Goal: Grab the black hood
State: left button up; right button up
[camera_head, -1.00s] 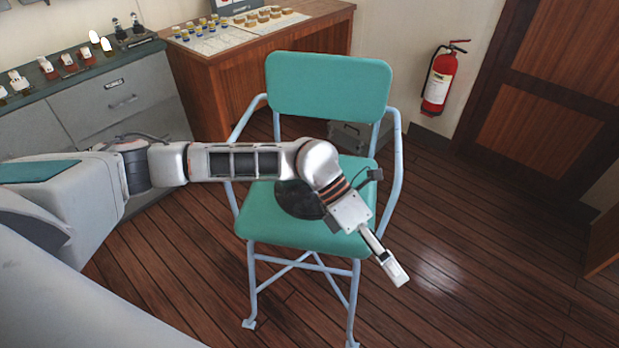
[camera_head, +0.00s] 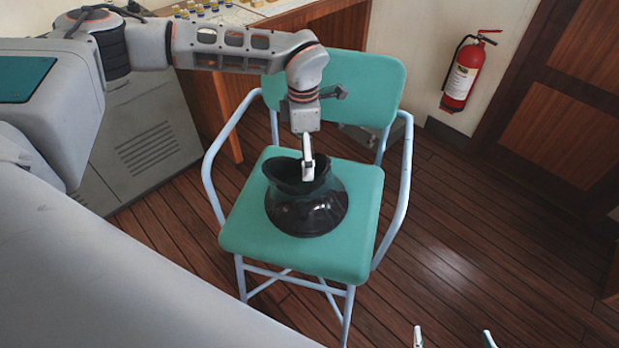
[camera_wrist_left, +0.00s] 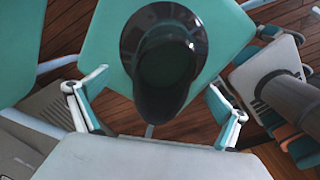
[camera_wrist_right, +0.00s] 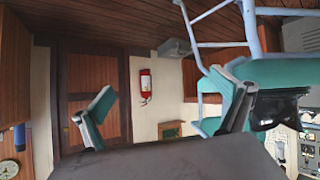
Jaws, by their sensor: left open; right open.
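The black hood (camera_head: 305,215) sits on the teal chair seat (camera_head: 352,235), its open collar upward. My left gripper (camera_head: 308,170) points down above the hood, seen edge-on, with its tip overlapping the collar. I cannot tell whether it touches. In the left wrist view, the hood (camera_wrist_left: 140,45) lies ahead between the spread, empty fingers of my left gripper (camera_wrist_left: 160,110). My right gripper (camera_head: 453,338) is open and empty at the bottom edge, only its fingertips showing. In the right wrist view, which is upside down, part of the hood (camera_wrist_right: 275,110) shows at the right.
The chair has light blue tube arms (camera_head: 210,165) on both sides and a teal backrest (camera_head: 350,90) behind. A red fire extinguisher (camera_head: 463,75) hangs on the wall. A grey cabinet (camera_head: 150,140) stands at the left. The wooden floor (camera_head: 450,240) right of the chair is clear.

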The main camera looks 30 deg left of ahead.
pick_arm(q)
notch_tip(320, 180, down, 7)
jog(key=s, duration=0.1)
jog(key=shift+p, duration=0.4)
jog(key=c, duration=1.6)
jog(key=shift+d, duration=0.1)
jog(key=c, duration=0.5)
pick_arm(e)
jog(key=shift+s, duration=0.65)
